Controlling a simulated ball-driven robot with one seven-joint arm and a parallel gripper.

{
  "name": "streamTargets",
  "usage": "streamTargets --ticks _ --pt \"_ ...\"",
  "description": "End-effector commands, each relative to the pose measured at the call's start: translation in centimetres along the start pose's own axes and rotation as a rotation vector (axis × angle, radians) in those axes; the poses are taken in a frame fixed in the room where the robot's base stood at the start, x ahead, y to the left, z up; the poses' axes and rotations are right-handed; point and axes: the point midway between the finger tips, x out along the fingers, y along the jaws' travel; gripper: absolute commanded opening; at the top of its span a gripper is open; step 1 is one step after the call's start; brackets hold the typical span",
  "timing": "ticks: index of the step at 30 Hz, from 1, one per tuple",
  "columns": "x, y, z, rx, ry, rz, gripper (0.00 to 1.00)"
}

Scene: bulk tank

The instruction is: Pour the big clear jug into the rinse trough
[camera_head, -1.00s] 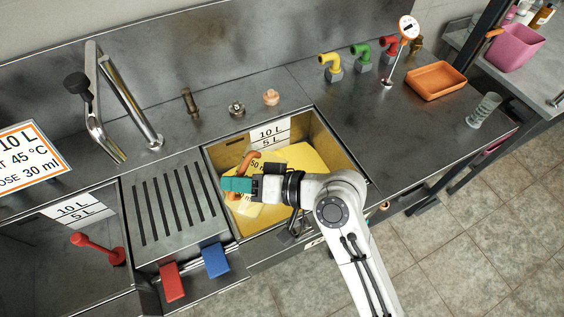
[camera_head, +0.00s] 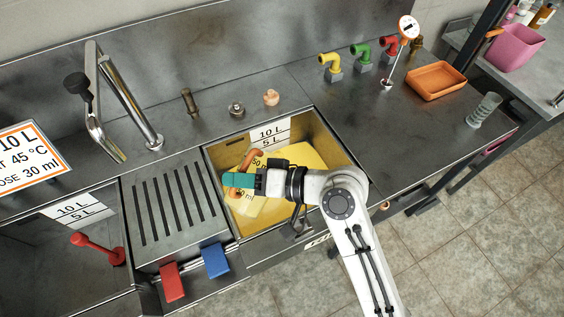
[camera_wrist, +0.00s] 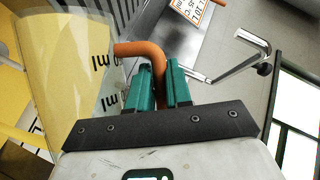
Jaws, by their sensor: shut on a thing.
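The big clear jug (camera_wrist: 85,75) shows at the left of the wrist view, with dark "ml" lettering on its wall. Its orange handle (camera_wrist: 143,50) lies between the teal fingers of my gripper (camera_wrist: 163,85), which is shut on it. In the head view my gripper (camera_head: 232,181) is over the right-hand basin (camera_head: 345,155), which has yellow inside. There the jug (camera_head: 243,207) is hard to tell from the yellow behind it, and my arm hides part of it. Its tilt and contents cannot be told.
Left of the basin is a slotted drainboard (camera_head: 170,205), with red (camera_head: 172,283) and blue (camera_head: 215,260) blocks at its front. A left basin (camera_head: 60,250) holds a red-handled thing (camera_head: 98,248). A tall tap (camera_head: 125,100) stands behind. An orange tray (camera_head: 436,81) lies right.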

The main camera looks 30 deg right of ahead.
Motion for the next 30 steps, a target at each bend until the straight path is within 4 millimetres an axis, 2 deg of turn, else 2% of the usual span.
streamTargets --ticks 30 --pt "-0.4 0.25 -0.98 0.082 -0.003 -0.037 0.0"
